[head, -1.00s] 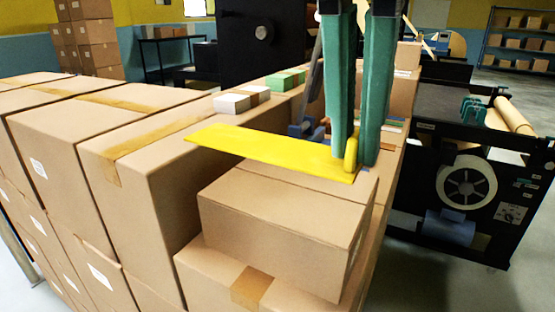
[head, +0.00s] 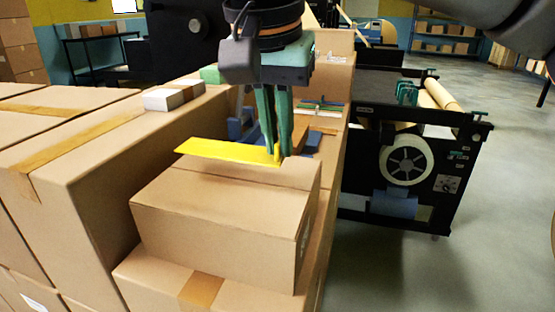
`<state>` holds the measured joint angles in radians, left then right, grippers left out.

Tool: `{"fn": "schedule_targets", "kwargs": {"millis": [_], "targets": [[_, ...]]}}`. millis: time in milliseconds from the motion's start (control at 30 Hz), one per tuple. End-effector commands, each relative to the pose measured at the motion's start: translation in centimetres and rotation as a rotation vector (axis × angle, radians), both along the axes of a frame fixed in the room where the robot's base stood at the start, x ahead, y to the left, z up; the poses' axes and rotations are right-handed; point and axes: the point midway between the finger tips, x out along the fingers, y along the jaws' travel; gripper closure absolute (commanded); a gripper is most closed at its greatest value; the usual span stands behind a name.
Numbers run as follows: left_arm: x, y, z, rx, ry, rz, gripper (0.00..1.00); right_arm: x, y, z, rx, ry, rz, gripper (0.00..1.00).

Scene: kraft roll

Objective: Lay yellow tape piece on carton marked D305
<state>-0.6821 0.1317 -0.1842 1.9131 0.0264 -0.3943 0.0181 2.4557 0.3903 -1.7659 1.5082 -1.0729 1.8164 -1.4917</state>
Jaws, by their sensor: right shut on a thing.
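The yellow tape piece (head: 225,151) is a flat, bright strip. My right gripper (head: 277,157), with green fingers pointing down, is shut on its right end. The strip stretches to the left, roughly level, at the far edge of the top of a brown carton (head: 215,228). I cannot tell whether it touches that carton. No D305 marking is readable on any carton. My left gripper is not in view.
The small carton sits on a larger taped carton (head: 150,281).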

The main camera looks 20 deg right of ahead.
Motion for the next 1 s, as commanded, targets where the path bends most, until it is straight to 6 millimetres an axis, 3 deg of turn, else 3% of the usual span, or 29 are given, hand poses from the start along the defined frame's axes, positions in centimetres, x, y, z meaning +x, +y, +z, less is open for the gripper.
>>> {"fn": "schedule_targets", "kwargs": {"millis": [333, 833, 867, 1000], "targets": [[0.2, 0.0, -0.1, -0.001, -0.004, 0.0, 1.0, 0.9, -0.4, -4.0, -0.001, 0.002, -0.001, 1.0], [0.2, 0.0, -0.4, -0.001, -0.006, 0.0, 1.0, 0.9, -0.4, -4.9, 0.0, 0.001, -0.001, 1.0], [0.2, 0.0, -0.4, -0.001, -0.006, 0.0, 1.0, 0.9, -0.4, -4.8, -0.001, 0.0, -0.001, 0.9], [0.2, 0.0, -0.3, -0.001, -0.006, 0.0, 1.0, 0.9, -0.4, -4.7, -0.001, 0.0, -0.001, 0.74]]}}
